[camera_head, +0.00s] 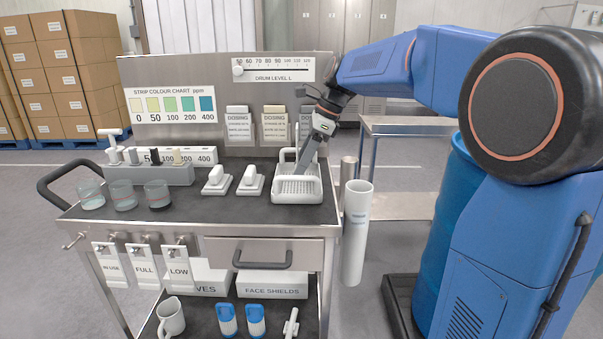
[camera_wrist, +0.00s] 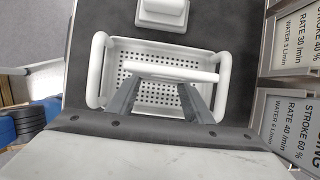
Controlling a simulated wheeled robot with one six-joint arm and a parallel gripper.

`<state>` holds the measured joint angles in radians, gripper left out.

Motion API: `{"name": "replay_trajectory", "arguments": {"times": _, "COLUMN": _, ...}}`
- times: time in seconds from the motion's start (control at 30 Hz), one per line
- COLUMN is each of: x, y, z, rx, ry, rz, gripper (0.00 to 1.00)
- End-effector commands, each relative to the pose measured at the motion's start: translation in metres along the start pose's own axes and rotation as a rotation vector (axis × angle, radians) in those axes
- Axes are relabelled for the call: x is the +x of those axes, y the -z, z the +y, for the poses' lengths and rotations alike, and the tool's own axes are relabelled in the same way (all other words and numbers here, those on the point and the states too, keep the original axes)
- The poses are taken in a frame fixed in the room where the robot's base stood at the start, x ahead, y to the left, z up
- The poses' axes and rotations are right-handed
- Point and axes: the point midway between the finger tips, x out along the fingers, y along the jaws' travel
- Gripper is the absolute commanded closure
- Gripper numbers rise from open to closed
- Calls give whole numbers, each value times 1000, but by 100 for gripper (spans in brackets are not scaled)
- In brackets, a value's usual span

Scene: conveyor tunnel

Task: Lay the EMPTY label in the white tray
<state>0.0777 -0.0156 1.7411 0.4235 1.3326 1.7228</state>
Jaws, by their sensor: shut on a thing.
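The white tray (camera_head: 297,197) sits at the right end of the cart top. It has a perforated floor and raised end handles, and it also shows in the wrist view (camera_wrist: 97,75). My gripper (camera_head: 302,167) points down into the tray. In the wrist view, my two fingers (camera_wrist: 162,84) reach a white bar-like piece (camera_wrist: 170,73) lying across the tray opening. I take it to be the EMPTY label, seen nearly edge-on with its lettering hidden. I cannot tell whether it touches the tray floor.
Labels IN USE (camera_head: 110,265), FULL (camera_head: 145,266) and LOW (camera_head: 179,268) hang on the cart front. White-handled blocks (camera_head: 250,181) stand left of the tray. DOSING cards (camera_head: 274,124) are behind it. A white cylinder (camera_head: 356,232) stands right of the cart.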

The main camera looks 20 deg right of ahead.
Motion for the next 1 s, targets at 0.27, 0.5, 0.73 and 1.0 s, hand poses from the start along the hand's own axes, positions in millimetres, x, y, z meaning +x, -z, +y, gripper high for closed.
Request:
{"name": "replay_trajectory", "arguments": {"times": 0.27, "x": 26, "y": 12, "z": 0, "rx": 1, "ry": 0, "rz": 0, "gripper": 94}}
{"name": "replay_trajectory", "arguments": {"times": 0.5, "x": 27, "y": 12, "z": 0, "rx": 1, "ry": 0, "rz": 0, "gripper": 94}}
{"name": "replay_trajectory", "arguments": {"times": 0.73, "x": 29, "y": 13, "z": 0, "rx": 0, "ry": -1, "rz": 1, "gripper": 35}}
{"name": "replay_trajectory", "arguments": {"times": 1.0, "x": 28, "y": 12, "z": 0, "rx": 0, "ry": 0, "rz": 0, "gripper": 35}}
